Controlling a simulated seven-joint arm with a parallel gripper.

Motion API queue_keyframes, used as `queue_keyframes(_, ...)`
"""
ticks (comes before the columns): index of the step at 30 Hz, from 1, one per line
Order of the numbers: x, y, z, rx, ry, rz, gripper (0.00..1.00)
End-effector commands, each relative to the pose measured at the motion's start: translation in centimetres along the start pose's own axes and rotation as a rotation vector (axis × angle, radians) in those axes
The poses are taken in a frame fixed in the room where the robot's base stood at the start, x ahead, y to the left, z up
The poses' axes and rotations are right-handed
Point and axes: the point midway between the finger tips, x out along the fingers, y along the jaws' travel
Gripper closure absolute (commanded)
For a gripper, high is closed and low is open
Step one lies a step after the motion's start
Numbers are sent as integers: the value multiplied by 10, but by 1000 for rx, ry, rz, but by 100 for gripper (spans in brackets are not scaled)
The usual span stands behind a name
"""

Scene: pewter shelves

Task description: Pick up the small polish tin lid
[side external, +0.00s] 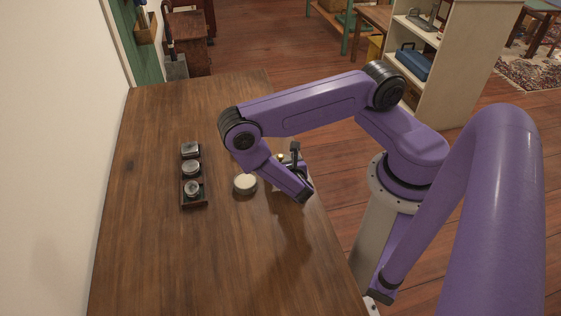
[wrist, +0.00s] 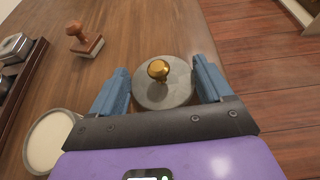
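The lid, a round grey disc with a gold knob (wrist: 163,82), lies on the wooden table in the wrist view. My gripper (wrist: 160,72) has its two blue fingers spread wide, one on each side of the lid. The fingers look very close to its rim; I cannot tell if they touch it. In the side view my gripper (side external: 292,174) is low by the table's right edge, and my arm mostly hides the lid. The round open tin with pale contents (side external: 245,184) stands just left of my gripper, also in the wrist view (wrist: 50,142).
A dark tray (side external: 194,203) with three small metal tins stands further left on the table. A wooden-handled stamp (wrist: 85,40) stands beyond the lid in the wrist view. The table's right edge and the floor are close to my right finger. The table's front part is clear.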

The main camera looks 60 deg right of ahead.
Motion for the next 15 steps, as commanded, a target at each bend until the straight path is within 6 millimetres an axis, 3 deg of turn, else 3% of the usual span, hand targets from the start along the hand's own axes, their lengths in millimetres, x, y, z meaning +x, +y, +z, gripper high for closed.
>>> queue_keyframes(15,-3,0,7,-1,0,0,51)
